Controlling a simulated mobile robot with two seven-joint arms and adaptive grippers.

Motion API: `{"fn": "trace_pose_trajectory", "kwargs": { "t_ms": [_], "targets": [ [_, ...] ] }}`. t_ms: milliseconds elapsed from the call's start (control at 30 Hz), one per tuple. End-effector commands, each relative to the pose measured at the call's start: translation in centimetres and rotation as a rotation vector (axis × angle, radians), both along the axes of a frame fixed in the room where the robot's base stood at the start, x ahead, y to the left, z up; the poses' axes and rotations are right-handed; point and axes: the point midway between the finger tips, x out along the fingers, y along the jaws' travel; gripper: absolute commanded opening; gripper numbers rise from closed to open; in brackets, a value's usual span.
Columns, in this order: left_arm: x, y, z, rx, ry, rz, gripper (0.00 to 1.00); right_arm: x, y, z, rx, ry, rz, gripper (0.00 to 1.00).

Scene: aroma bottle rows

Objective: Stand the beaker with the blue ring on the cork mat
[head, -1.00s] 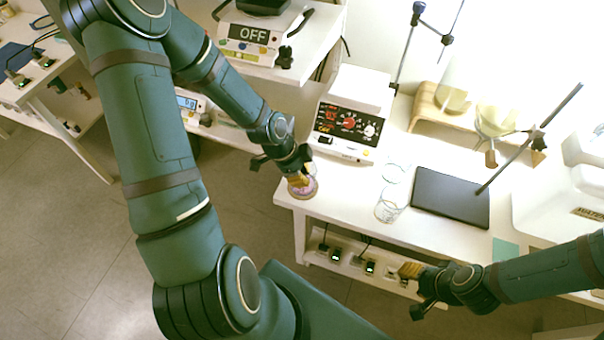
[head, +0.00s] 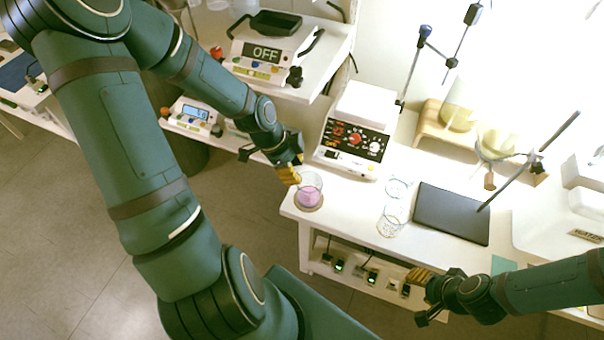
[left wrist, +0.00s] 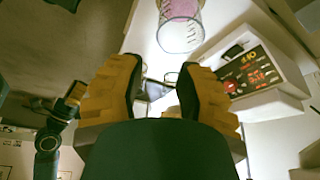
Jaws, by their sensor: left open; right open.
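A clear glass beaker with pink contents (head: 309,188) stands upright on a small round brown mat, the cork mat (head: 301,207), at the table's left front corner. The beaker also shows in the left wrist view (left wrist: 180,32), beyond the fingertips; I cannot make out a blue ring on it. My left gripper (head: 290,173) is open and empty, just left of the beaker and apart from it. Its yellow fingers spread wide in the left wrist view (left wrist: 157,85). My right gripper (head: 420,292) is open and empty beyond the table's front edge.
Two clear glass vessels (head: 391,222) stand right of the beaker, beside a black plate (head: 452,213). A white device with a red-marked dial panel (head: 352,143) stands behind the beaker. A stand rod (head: 530,160) slants over the table's right side.

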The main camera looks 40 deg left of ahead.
Motion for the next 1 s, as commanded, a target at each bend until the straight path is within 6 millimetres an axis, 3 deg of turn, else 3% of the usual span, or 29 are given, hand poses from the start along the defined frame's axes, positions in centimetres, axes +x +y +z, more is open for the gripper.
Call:
{"fn": "trace_pose_trajectory", "kwargs": {
  "t_ms": [200, 467, 567, 733, 900, 1000],
  "targets": [
    [-0.5, 0.7, 2.1, 0.0, 0.001, 0.002, 0.34, 0.3, -0.1, 1.1, -0.002, -0.008, -0.006, 0.47],
    [-0.2, 0.0, 1.8, -0.019, 0.008, 0.027, 0.34, 0.4, -0.1, 1.1, -0.002, -0.009, -0.007, 0.47],
    [0.5, -2.3, 0.7, -0.068, 0.033, 0.114, 0.34, 0.4, -0.1, 1.1, -0.002, -0.009, -0.007, 0.47],
    [1.5, -8.6, -2.7, -0.181, 0.142, 0.374, 0.34, 0.4, -0.1, 1.1, -0.002, -0.008, -0.006, 0.47],
    [0.6, -14.5, -6.4, -0.237, 0.283, 0.663, 0.34, 0.4, -0.1, 1.1, -0.002, -0.008, -0.006, 0.47],
    [-0.4, -17.1, -8.3, -0.239, 0.346, 0.816, 0.34, 0.3, -0.1, 1.1, -0.002, -0.008, -0.006, 0.47]
  ]
}}
